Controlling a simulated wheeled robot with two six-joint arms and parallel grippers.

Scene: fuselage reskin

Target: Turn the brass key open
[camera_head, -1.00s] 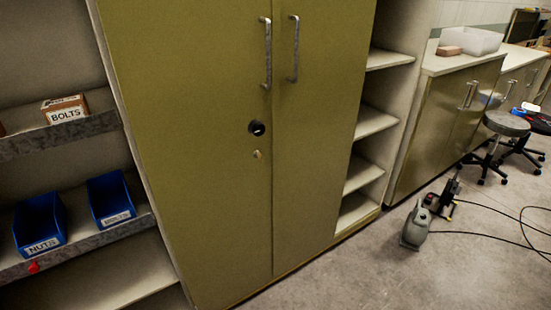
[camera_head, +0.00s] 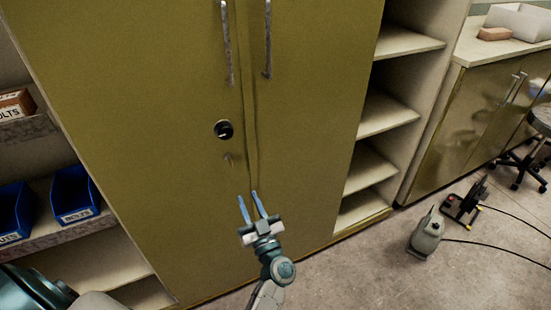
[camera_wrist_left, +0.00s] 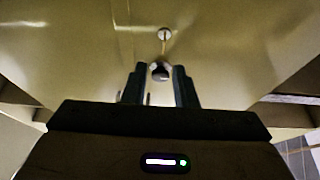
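The small brass key (camera_head: 228,158) sits on the left door of the olive cabinet, just below a round black lock (camera_head: 223,129). It looks small and blurred, so its turn angle cannot be told. My left gripper (camera_head: 247,195) is below and slightly right of the key, fingers pointing up at the cabinet, open and empty. In the left wrist view its two dark fingers (camera_wrist_left: 161,72) stand apart. My right gripper is not in view.
Two vertical door handles (camera_head: 227,45) (camera_head: 268,40) are above the lock. Blue bins (camera_head: 75,195) stand on shelves at the left. Open shelves (camera_head: 370,170) are at the right. A grey machine (camera_head: 427,233) with cables stands on the floor.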

